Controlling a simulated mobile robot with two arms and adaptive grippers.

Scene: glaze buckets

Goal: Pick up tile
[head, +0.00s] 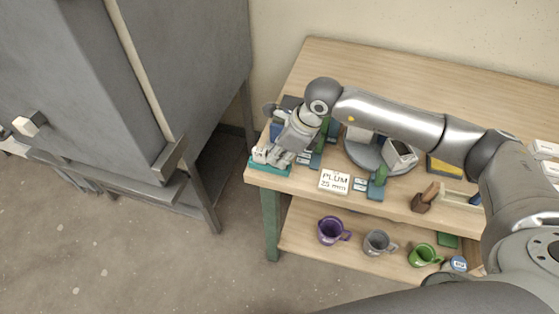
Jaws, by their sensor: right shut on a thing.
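My right gripper (272,158) is at the front left corner of the wooden table, pointing down and to the left. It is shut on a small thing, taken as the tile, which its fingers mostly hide. A teal piece (284,172) shows just below the fingers at the table edge; I cannot tell whether they touch. Several blue and green tiles stand or lie beside and behind the gripper, partly covered by it. My left gripper is not in view.
A white sign (334,181) reading "PLUM 25 mm" lies right of the gripper. Behind it is a round grey turntable (366,158). A purple mug (329,231), grey mug (376,243) and green mug (424,256) stand on the lower shelf. A grey kiln (150,70) stands left; floor between is clear.

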